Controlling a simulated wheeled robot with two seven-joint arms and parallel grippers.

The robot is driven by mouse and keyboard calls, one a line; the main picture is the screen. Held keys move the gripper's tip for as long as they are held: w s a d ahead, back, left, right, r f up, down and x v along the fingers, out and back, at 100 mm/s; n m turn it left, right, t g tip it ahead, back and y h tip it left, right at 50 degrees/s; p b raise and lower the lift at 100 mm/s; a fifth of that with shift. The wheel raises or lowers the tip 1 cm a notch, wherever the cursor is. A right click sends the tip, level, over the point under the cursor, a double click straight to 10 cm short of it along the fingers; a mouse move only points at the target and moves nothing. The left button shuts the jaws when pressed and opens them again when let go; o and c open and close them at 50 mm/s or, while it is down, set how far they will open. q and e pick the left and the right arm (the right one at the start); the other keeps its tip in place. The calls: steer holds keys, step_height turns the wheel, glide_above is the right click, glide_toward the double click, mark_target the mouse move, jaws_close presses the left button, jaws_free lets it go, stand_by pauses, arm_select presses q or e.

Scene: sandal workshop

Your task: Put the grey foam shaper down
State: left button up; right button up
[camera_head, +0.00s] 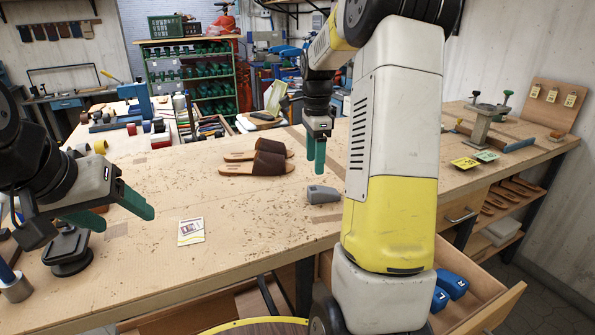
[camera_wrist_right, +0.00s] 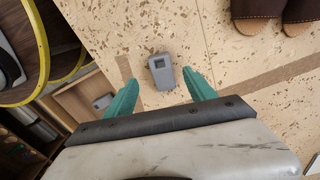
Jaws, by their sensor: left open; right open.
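The grey foam shaper (camera_head: 322,194) lies on the workbench (camera_head: 250,215) near its front edge, a small wedge-like block with a dark square recess on one face. The right wrist view shows it (camera_wrist_right: 161,72) lying between the lines of my right gripper's (camera_wrist_right: 161,87) two green fingers, apart from both. In the head view my right gripper (camera_head: 315,155) is open and empty, above and behind the shaper. My left gripper (camera_head: 126,217) is open and empty over the left part of the bench.
Brown sandals (camera_head: 262,165) lie behind the shaper. A printed card (camera_head: 190,231) lies to its left. An open drawer (camera_head: 480,300) with blue items (camera_head: 452,284) juts out at the lower right. A black stand (camera_head: 68,250) is below my left gripper. Bench around the shaper is clear.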

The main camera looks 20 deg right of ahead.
steer(key=s+a+r+n+t, duration=0.3)
steer(key=s+a+r+n, duration=0.4)
steer(key=s+r+n, duration=0.3)
steer(key=s+a+f+n+t+y, duration=0.1)
steer(key=s+a+n, duration=0.2)
steer(key=s, duration=0.4)
steer(key=s+a+f+n+t+y, duration=0.1)
steer(key=s+a+n+t, duration=0.1)
steer(key=s+n, duration=0.4)
steer(key=shift+s+a, duration=0.5)
steer(key=shift+a, duration=0.1)
